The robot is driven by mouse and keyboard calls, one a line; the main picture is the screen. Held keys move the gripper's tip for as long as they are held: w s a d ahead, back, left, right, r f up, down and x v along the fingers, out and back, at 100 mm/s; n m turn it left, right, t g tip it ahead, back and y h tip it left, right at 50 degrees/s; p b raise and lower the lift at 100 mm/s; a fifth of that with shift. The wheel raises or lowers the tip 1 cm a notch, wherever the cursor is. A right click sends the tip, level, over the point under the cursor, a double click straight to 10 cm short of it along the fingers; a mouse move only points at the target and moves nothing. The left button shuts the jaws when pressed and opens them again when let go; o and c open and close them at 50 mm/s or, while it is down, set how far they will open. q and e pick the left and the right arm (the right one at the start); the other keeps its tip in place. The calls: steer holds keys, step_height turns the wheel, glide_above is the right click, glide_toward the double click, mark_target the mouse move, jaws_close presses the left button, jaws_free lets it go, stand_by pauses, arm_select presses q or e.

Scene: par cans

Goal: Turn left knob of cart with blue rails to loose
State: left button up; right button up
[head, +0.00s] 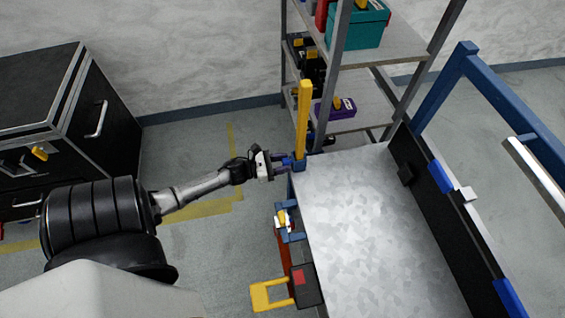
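The cart (365,235) has a bare grey metal top and fills the lower right. A blue rail frame (510,105) stands on its far right side. My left gripper (283,166) reaches in from the left to the cart's far left corner. Its fingers are at a small blue part (298,163) below an upright yellow post (303,115). Whether they touch or hold it is too small to tell. A small yellow and white piece on a blue bracket (290,237) sits nearer along the left edge. I cannot make out which part is the left knob. My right gripper is not in view.
A metal shelf (385,45) with a teal box (357,25) and a purple box (335,108) stands behind the cart. A black cabinet (115,125) is at the left. A yellow handle (268,296) juts from the cart's left side. Floor between is clear.

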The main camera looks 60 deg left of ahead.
arm_select(q)
steer(key=c, duration=0.5)
